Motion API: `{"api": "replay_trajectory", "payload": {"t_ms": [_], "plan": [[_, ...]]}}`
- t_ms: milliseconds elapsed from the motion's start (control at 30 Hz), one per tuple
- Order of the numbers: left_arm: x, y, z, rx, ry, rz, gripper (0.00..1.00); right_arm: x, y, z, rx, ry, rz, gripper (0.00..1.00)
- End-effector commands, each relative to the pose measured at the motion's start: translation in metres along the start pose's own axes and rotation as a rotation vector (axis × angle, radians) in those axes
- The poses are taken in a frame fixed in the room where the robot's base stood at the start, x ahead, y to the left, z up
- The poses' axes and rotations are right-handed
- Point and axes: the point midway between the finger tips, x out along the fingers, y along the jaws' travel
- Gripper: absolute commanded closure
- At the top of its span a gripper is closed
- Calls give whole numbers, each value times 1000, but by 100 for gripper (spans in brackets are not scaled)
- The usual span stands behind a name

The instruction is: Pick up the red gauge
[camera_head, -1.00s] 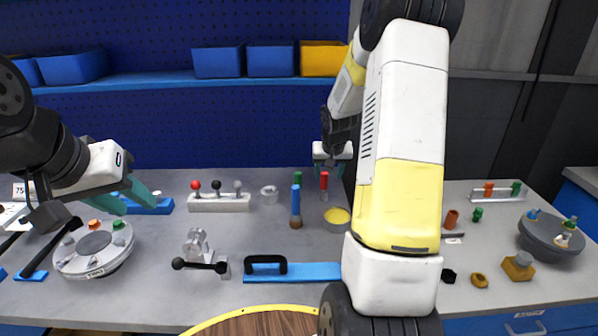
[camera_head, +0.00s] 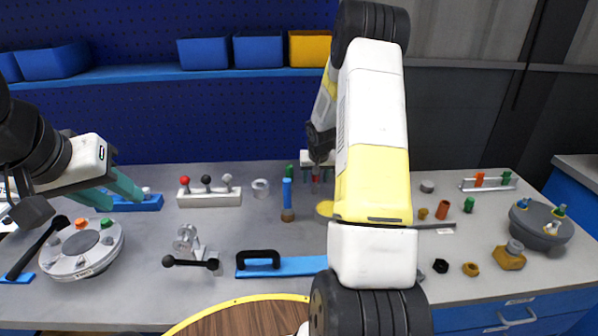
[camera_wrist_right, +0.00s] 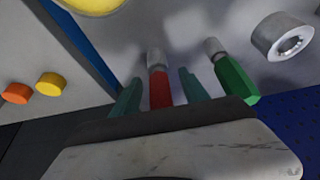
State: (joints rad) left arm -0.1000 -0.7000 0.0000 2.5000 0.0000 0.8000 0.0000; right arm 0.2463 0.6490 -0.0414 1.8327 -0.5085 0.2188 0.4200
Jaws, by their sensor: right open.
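The red gauge (camera_head: 316,178) stands upright at the back of the table, partly covered by my right gripper in the head view. In the right wrist view it shows as a red handle (camera_wrist_right: 160,88) with a grey tip. My right gripper (camera_wrist_right: 160,92) is open, with one teal finger on each side of the red gauge and visible space between them. It also shows in the head view (camera_head: 318,176).
A green gauge (camera_wrist_right: 235,80) stands close beside the right gripper's outer finger. A blue-handled tool (camera_head: 287,195), a grey ring (camera_head: 261,188) and a yellow round piece (camera_head: 325,209) are near. A lever block (camera_head: 209,199) stands further left. Blue bins (camera_head: 258,51) line the back shelf.

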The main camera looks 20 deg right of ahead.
Motion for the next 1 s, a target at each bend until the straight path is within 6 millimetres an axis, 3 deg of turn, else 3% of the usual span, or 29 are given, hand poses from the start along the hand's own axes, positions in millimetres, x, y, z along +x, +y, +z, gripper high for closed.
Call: {"api": "replay_trajectory", "payload": {"t_ms": [67,333,767,1000], "plan": [[0,0,0,0,0,0,64,0,0,0,0,0,0,48],[0,0,0,0,0,0,64,0,0,0,0,-1,0,99],[0,0,0,0,0,0,64,-4,0,-2,0,2,0,100],[0,0,0,0,0,0,64,-40,0,-19,1,6,0,100]]}}
